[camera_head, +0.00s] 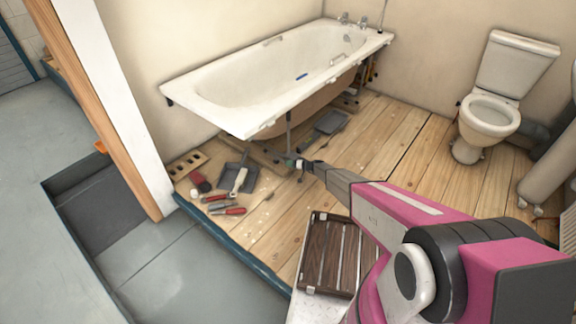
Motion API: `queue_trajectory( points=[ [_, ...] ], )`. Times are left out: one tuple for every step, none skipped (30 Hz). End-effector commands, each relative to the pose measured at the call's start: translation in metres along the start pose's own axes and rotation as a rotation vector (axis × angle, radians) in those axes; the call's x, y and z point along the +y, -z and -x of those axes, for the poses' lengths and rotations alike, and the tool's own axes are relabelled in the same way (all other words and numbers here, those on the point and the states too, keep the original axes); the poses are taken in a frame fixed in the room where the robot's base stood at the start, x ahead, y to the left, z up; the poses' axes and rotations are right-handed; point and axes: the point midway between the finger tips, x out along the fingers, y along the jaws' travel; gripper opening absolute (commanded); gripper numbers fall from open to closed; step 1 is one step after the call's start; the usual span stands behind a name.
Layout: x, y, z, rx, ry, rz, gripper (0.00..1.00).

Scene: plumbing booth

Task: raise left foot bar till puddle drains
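The white bathtub (220,115) stands along the wall with its near end over the plank floor. Under that end is the left foot bar (262,157), a low bar at floor level, with an upright leg (289,128) rising beside it to the tub. My gripper (292,162) reaches low to the bar's right end, close to the leg's foot. The fingers are too small to tell whether they are open, shut or touching the bar. No puddle can be made out clearly; a small blue strip (301,77) lies inside the tub.
Dustpan (235,177), brush (238,182) and red-handled tools (222,203) lie left of my gripper. A dark shovel-like pan (331,122) lies behind it. A slatted wooden crate (325,255) is in front. The toilet (490,110) stands right; planks between are clear.

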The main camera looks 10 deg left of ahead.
Motion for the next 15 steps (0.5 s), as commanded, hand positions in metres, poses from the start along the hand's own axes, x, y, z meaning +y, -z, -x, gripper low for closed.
queue_trajectory(
  points=[
    [-0.002,0.000,0.010,0.001,-0.001,0.000,0.39],
    [-0.002,0.000,0.016,0.001,-0.001,-0.001,0.39],
    [-0.002,0.000,0.023,0.001,-0.002,-0.001,0.39],
    [-0.001,0.000,0.029,0.002,-0.002,-0.001,0.39],
    [-0.001,0.000,0.035,0.002,-0.002,-0.001,0.39],
    [-0.001,0.000,0.043,0.002,-0.002,-0.001,0.39],
    [-0.002,0.000,0.048,0.001,-0.002,-0.001,0.39],
    [-0.002,0.000,0.054,0.001,-0.001,-0.001,0.39],
    [-0.001,0.000,0.061,0.000,-0.002,-0.001,0.39],
    [-0.001,0.000,0.066,0.001,-0.002,-0.001,0.39],
    [0.000,0.000,0.070,0.001,-0.003,-0.001,0.39],
    [0.000,0.000,0.074,0.001,-0.002,-0.001,0.39],
    [0.000,0.000,0.076,0.000,-0.002,-0.001,0.39],
    [0.000,0.000,0.079,0.000,-0.002,-0.001,0.39],
    [0.000,0.000,0.080,0.000,-0.001,-0.001,0.39]
  ],
)
